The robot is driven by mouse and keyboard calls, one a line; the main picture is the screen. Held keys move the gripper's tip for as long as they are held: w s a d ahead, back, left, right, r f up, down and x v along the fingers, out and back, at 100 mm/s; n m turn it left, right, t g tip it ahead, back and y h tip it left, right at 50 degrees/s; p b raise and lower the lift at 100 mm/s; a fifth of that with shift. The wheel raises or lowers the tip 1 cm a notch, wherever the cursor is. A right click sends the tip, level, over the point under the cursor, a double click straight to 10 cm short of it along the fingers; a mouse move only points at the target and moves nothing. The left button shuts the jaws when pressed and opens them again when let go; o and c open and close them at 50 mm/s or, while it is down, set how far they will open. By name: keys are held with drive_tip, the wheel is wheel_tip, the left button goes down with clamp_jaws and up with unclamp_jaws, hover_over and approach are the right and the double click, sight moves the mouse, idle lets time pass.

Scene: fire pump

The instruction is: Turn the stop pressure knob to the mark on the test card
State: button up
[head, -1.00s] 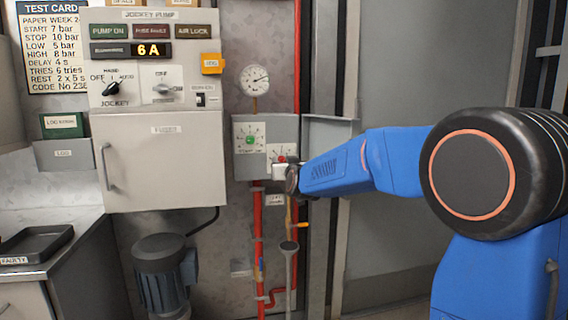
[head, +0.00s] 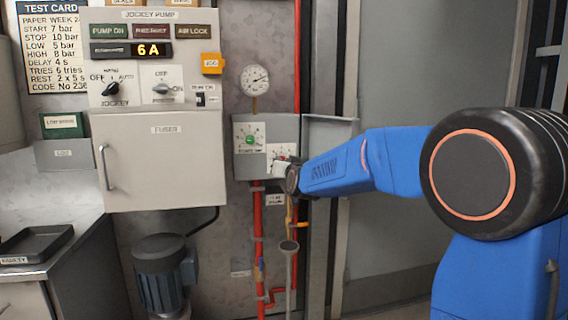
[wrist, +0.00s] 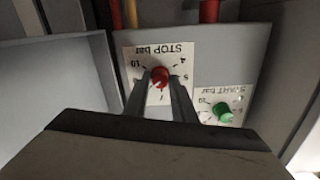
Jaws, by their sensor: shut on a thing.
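The red stop pressure knob (wrist: 160,76) sits on a white dial plate (wrist: 130,58) marked STOP bar, which shows upside down in the wrist view. My gripper (wrist: 160,80) is shut on the knob, a finger at each side. A pale line shows on the knob, but its exact reading is too small to tell. In the head view my gripper (head: 281,166) is at the lower right dial plate and hides the knob. The test card (head: 54,45) at the upper left reads STOP 10 bar.
The green start knob (wrist: 223,112) is close beside the stop knob, on its own plate. An open grey door (head: 331,131) stands right of the dials. Red pipes (head: 258,220) run below. A round gauge (head: 255,79) hangs above.

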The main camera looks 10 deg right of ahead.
drive_tip(key=m, duration=1.3)
drive_tip(key=shift+d+f, duration=0.15)
idle(0.4)
drive_tip(key=o, duration=1)
drive_tip(key=s, duration=1.7)
drive_tip(key=shift+s, duration=0.2)
